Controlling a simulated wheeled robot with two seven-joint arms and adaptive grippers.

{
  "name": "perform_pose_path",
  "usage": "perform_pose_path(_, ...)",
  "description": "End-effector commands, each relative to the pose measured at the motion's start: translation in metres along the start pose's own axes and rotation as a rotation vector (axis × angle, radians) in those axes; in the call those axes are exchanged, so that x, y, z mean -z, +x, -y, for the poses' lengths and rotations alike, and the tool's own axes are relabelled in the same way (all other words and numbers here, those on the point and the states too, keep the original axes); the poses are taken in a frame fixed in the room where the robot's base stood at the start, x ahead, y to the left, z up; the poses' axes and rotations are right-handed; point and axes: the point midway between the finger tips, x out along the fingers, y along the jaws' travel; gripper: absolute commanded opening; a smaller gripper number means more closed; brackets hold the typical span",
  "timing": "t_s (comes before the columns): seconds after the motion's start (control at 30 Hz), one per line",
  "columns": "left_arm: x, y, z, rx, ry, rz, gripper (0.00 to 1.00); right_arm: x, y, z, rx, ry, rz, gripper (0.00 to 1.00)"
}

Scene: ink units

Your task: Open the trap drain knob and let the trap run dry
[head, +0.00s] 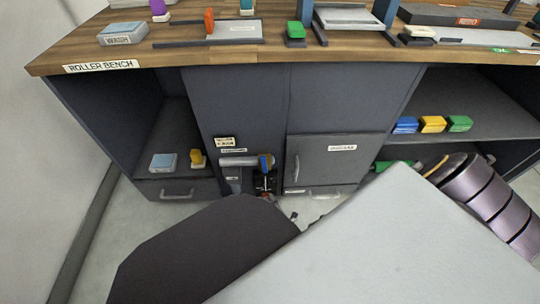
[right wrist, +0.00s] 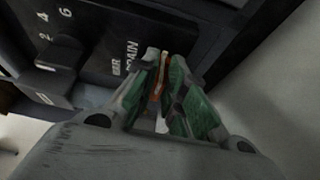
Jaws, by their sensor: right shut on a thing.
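In the right wrist view my right gripper (right wrist: 162,72) is shut, its green-padded fingers closed on a small orange-red thing (right wrist: 157,88), which I take to be the drain knob. The fingers hide most of it, so I cannot tell how far it is turned. White lettering reading DRAIN (right wrist: 132,57) is on the dark panel beside the fingertips. The dark gripper area (head: 266,183) is just below that fitting.
A numbered dial with a dark knob (right wrist: 62,54) is on the same panel. The cabinet has a closed door (head: 335,160), a left drawer (head: 178,190) and an open right shelf with coloured blocks (head: 432,124). The wooden bench top (head: 180,50) overhangs the work area.

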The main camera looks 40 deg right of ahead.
Motion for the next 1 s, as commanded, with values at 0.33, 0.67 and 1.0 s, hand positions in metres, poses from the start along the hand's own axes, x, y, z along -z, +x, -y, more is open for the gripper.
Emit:
perform_pose_path(0.33,-0.0002,0.0001,0.0001,0.0,0.0,0.0,0.4,-0.0034,-0.0009,0.0009,0.003,-0.002,0.004,0.34)
perform_pose_path(0.67,-0.0011,-0.0003,-0.0006,-0.001,0.002,0.002,0.4,-0.001,-0.0001,-0.0001,0.0,0.0,0.002,0.34)
perform_pose_path(1.0,-0.0005,-0.0001,-0.0001,0.0,0.001,0.001,0.4,-0.001,-0.0006,0.0012,0.007,-0.015,0.004,0.34)
